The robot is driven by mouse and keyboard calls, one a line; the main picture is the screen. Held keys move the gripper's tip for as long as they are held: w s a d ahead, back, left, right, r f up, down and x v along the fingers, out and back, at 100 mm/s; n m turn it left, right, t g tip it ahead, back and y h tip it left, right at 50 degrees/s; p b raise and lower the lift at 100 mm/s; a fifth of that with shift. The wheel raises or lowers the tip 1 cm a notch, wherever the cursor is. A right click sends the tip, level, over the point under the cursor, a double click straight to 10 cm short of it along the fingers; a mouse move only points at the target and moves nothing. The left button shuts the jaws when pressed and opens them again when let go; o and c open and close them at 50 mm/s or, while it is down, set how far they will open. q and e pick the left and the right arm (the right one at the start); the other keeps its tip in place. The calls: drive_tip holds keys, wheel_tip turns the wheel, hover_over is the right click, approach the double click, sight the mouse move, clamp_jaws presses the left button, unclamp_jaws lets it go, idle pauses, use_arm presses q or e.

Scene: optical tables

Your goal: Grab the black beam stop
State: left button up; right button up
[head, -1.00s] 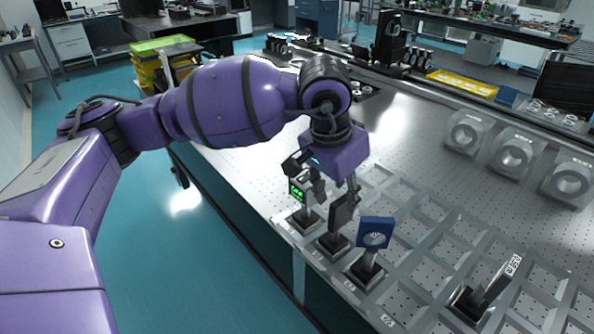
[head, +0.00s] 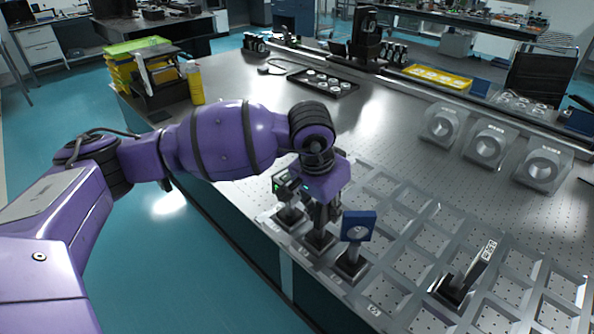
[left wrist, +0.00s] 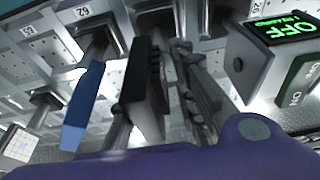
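The black beam stop (left wrist: 143,88) is a dark upright plate near the middle of the left wrist view. In the head view its dark base (head: 320,239) stands on the near edge of the grid rack, and its plate is mostly hidden by my left gripper. My left gripper (head: 312,198) points down at the beam stop with its fingers apart. In the left wrist view a jointed grey finger (left wrist: 200,90) is just right of the plate, with a narrow gap. Contact on the other side is unclear. My right gripper is not in view.
A blue square mount (head: 358,226) stands close to the right of the beam stop. A device with a green OFF display (left wrist: 285,28) is close on the other side. A tilted labelled part (head: 480,265) stands farther right. Many rack cells (head: 405,235) are empty.

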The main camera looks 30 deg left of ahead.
use_arm(q)
drive_tip(key=shift+d, duration=0.1)
clamp_jaws()
drive_tip(key=shift+r, duration=0.1)
drive_tip(key=shift+r, duration=0.1)
